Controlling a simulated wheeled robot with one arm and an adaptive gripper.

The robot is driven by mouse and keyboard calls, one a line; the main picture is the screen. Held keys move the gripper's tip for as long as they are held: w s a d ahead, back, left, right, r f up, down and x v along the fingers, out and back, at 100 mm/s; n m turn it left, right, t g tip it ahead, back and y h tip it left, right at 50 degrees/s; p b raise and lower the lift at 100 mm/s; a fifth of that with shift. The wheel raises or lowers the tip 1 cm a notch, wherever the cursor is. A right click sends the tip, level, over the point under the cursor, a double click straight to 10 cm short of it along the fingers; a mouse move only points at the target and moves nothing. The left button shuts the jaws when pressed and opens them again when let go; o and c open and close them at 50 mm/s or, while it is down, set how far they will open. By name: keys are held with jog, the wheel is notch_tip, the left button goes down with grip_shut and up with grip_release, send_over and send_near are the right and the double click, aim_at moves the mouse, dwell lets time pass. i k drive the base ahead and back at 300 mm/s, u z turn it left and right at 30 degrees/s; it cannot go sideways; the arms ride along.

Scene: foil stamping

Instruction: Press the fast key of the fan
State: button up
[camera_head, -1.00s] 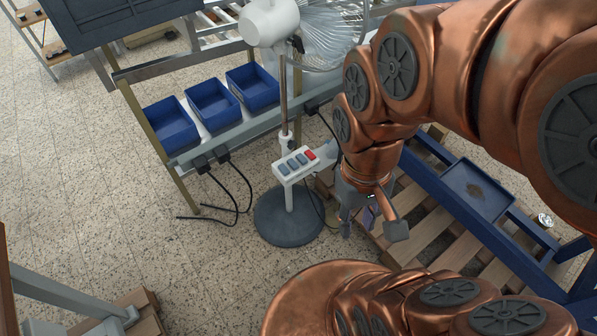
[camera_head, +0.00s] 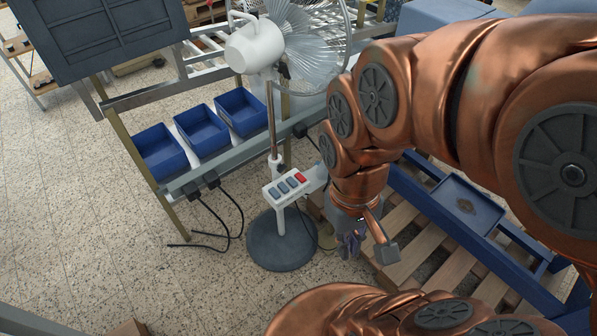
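The white fan (camera_head: 254,46) stands left of my arm, with its wire cage (camera_head: 318,52) at the top and a round dark base (camera_head: 282,250) on the floor. A white key box (camera_head: 287,199) sits low on its pole. It carries one red key (camera_head: 300,177) at the right end and three grey-blue keys (camera_head: 283,188) in a row to the left. I cannot read labels on them. My gripper (camera_head: 367,249) hangs to the right of and lower in the picture than the key box, apart from it. Its fingers appear spread, with nothing visible between them.
A metal rack with blue bins (camera_head: 203,130) stands left of and behind the fan. Black cables (camera_head: 240,222) hang to the floor. A wooden pallet (camera_head: 410,245) and blue frame (camera_head: 430,205) lie right. Speckled floor is free at the lower left (camera_head: 130,250).

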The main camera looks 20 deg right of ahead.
aim_at(275, 193)
jog(key=k, duration=1.35)
jog(key=u, duration=0.35)
jog(key=i, duration=0.4)
jog(key=u, duration=0.55)
jog(key=i, duration=1.3)
jog(key=z, duration=0.75)
